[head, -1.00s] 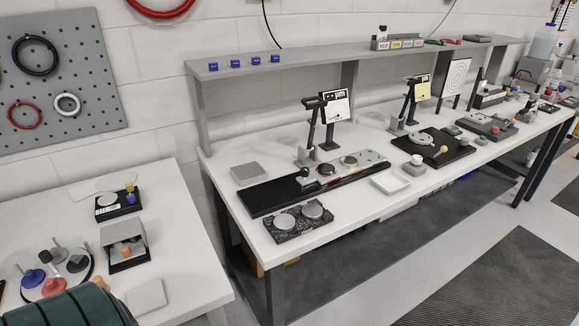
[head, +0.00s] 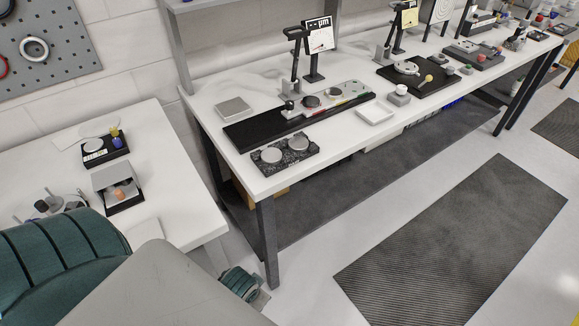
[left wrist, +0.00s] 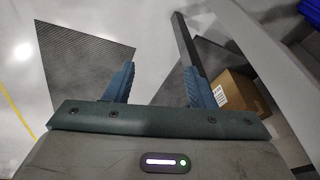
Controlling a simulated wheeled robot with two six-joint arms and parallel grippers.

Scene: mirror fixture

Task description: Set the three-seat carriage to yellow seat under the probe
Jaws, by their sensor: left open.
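The three-seat carriage (head: 350,93) is a grey slide on a long black rail (head: 250,131) on the workbench, in the head view. Round seats and small coloured marks show on it, but the yellow seat is too small to pick out surely. A grey block with a dark knob (head: 289,106) is at its left end. The black probe stand (head: 295,65) rises behind the rail; which seat is under the probe is unclear. My left gripper is open and empty in the left wrist view (left wrist: 160,72), away from the carriage. My right gripper is not in view.
A dark speckled block with two round pads (head: 284,155) lies in front of the rail. A side table (head: 165,195) stands left. A cardboard box (left wrist: 240,92) sits below. Floor is open in front.

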